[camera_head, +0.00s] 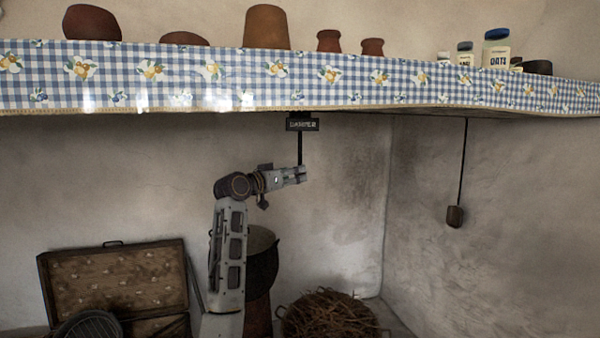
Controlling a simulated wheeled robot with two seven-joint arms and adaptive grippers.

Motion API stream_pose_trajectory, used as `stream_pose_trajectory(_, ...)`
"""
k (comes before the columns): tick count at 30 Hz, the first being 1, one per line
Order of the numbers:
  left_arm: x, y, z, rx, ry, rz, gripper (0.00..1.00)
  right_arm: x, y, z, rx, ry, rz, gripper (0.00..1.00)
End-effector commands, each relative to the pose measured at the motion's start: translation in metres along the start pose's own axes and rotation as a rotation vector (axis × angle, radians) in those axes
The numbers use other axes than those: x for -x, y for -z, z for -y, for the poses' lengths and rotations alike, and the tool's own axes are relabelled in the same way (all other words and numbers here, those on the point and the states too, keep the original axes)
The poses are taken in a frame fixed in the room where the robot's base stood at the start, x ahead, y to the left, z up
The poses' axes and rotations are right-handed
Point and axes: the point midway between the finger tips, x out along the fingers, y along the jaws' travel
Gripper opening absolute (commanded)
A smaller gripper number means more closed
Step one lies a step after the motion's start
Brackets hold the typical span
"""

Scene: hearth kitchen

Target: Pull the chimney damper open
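A small dark sign reading "DAMPER" (302,124) hangs under the mantel shelf, a little right of the picture's middle. A thin dark damper rod (300,148) runs straight down from it. My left gripper (302,175) points right, with its fingertips at the rod's lower end. The rod's lower end and any handle on it are hidden at the fingers. The fingers look close together, but I cannot tell whether they are shut on the rod. My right gripper is not in view.
The mantel shelf with a checked cloth (340,88) crosses above the arm, bearing pots and jars. A cord with a wooden pull (455,216) hangs at right. Below are an open wooden case (115,285), a dark pot (263,262) and a basket of twigs (330,315).

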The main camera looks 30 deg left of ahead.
Motion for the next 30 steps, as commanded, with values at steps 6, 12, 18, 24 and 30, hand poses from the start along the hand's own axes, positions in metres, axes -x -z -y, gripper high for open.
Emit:
stream_pose_trajectory(6, -0.023, 0.001, -0.001, 0.001, -0.002, 0.0, 0.58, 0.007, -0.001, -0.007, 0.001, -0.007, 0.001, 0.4)
stream_pose_trajectory(12, -0.038, 0.001, -0.001, 0.0, -0.001, 0.001, 0.58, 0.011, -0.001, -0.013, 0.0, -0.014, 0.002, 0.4)
stream_pose_trajectory(18, -0.044, 0.0, -0.001, -0.001, -0.001, 0.001, 0.58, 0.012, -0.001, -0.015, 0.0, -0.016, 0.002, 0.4)
stream_pose_trajectory(24, -0.045, 0.0, -0.001, -0.001, -0.001, 0.001, 0.58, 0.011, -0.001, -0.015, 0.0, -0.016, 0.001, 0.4)
stream_pose_trajectory(30, -0.044, 0.0, -0.001, -0.001, -0.001, 0.001, 0.42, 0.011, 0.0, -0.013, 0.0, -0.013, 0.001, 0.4)
